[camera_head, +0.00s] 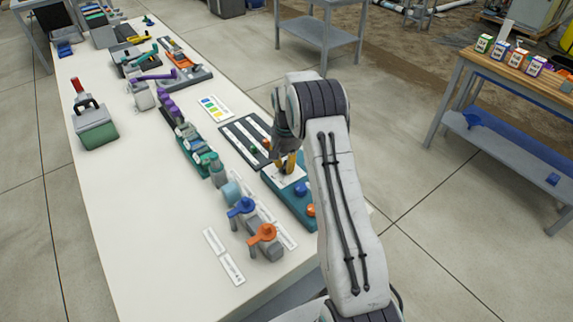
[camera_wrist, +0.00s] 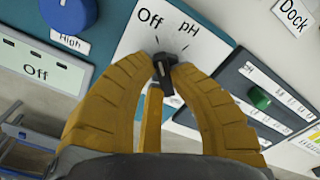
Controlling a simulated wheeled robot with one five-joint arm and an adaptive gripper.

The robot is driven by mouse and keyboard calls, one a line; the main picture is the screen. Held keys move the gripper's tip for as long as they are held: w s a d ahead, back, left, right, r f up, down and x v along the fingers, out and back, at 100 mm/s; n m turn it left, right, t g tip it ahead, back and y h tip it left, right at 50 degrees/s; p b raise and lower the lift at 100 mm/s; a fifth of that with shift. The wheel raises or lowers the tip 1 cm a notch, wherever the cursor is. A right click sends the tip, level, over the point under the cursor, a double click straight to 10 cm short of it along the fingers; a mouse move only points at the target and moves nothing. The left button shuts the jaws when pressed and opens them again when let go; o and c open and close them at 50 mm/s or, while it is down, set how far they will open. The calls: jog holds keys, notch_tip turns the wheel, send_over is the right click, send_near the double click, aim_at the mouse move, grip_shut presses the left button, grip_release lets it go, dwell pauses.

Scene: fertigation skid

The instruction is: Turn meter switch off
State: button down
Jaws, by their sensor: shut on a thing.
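The meter switch (camera_wrist: 164,75) is a small black knob on a white plate (camera_wrist: 145,35) marked "Off" and "pH". My gripper (camera_wrist: 163,70) has its yellow fingers closed on the knob from both sides. I cannot tell which mark the knob points to. In the head view my gripper (camera_head: 289,163) reaches down to the white plate on the teal meter box (camera_head: 295,207) and hides the knob. A display strip (camera_wrist: 40,72) in the wrist view reads "Off".
A blue knob (camera_wrist: 68,12) marked "High" is on the same box, with an orange knob (camera_head: 311,210) near it. A dark slider panel (camera_wrist: 240,85) lies close by. Valves with blue (camera_head: 241,207) and orange (camera_head: 263,234) handles stand nearer.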

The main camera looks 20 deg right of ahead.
aim_at(286, 165)
jog(key=shift+f, duration=0.1)
jog(key=c, duration=1.1)
grip_release()
notch_tip(286, 165, up, 12)
jog(key=shift+r, duration=0.1)
